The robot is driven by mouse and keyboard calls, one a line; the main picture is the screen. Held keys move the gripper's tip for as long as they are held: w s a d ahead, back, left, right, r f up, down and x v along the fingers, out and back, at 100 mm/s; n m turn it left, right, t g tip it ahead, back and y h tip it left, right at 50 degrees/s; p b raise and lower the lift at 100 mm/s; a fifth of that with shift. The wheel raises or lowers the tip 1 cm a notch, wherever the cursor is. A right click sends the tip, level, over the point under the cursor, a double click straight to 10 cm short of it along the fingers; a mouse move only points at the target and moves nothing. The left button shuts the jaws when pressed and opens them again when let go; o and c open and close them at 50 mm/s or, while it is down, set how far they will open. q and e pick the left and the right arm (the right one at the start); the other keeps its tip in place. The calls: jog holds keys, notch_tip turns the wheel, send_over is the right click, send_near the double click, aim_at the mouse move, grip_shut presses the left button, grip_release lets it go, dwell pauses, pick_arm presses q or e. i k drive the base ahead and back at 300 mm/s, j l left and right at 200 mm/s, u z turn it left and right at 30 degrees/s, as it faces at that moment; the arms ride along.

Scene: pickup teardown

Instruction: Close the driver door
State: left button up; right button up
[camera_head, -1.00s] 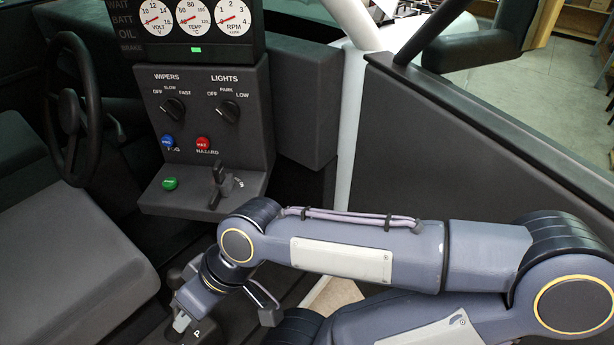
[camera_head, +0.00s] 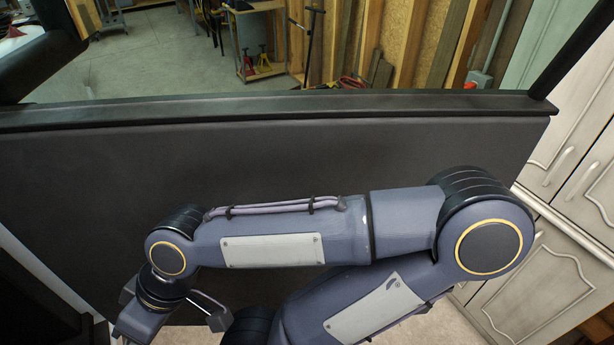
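The driver door (camera_head: 300,160) fills the middle of the head view, a dark grey panel with a black sill and window frame. Its right edge stands clear of any visible body pillar, with cabinets and floor showing beyond it, so it looks open. My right arm lies across the lower part of the door in the picture, elbow at the right. My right gripper (camera_head: 140,325) is at the bottom left, in front of the door's lower left part. Its fingertips are cut off by the frame, and contact with the door cannot be judged. My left gripper is out of view.
White cabinets (camera_head: 575,190) stand to the right beyond the door, with pale floor (camera_head: 465,330) below. Through the window opening show a workbench (camera_head: 255,8), red jack stands (camera_head: 264,60) and leaning boards. Dark cab parts and a pale strip are at the lower left.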

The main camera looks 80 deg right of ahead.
aim_at(116, 116)
jog(key=k+z, duration=0.15)
jog(key=z, duration=2.2)
